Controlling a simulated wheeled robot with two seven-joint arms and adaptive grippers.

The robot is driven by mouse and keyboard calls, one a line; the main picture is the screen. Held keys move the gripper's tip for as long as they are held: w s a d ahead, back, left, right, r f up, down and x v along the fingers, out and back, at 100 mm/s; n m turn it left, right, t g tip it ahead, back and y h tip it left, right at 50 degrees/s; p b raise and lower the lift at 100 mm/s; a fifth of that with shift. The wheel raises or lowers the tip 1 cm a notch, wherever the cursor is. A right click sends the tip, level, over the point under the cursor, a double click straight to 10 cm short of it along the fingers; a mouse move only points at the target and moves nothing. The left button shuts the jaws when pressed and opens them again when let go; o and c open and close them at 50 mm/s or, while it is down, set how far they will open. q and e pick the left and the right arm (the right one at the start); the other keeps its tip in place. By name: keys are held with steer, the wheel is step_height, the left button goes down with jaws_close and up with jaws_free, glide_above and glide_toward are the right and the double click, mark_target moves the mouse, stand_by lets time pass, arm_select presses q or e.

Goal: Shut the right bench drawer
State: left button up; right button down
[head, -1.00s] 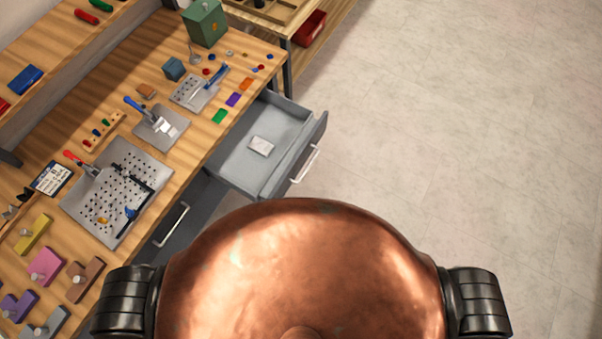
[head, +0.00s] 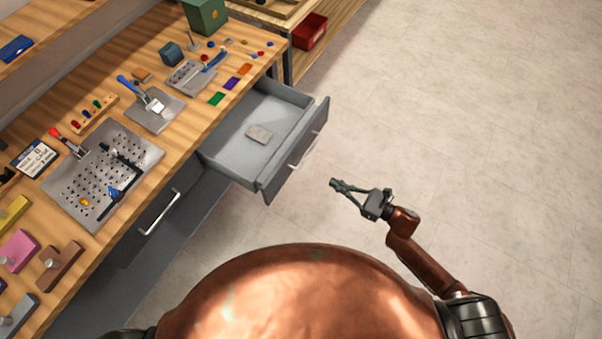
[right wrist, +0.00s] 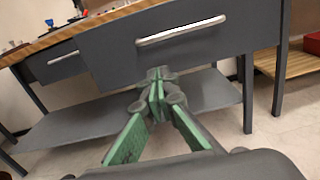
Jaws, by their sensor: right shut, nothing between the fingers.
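The right bench drawer (head: 235,172) is pulled out from under the wooden bench top, with a small pale block (head: 259,134) lying inside. Its grey front carries a silver bar handle (head: 303,152). My right gripper (head: 334,183) is shut and empty, to the right of the drawer front and apart from it in the head view. In the right wrist view the drawer front (right wrist: 200,48) with its handle (right wrist: 181,30) is ahead, and the fingertips (right wrist: 156,76) appear near its lower edge. My left gripper is not in view.
Another drawer with a handle (head: 160,212) sits flush at the left. The bench top (head: 190,137) holds plates, clamps and coloured blocks. A red bin (head: 310,32) stands on a shelf at the back. The floor (head: 450,120) on the right is clear.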

glide_toward(293, 162)
steer(key=x, duration=0.7)
stand_by(0.4)
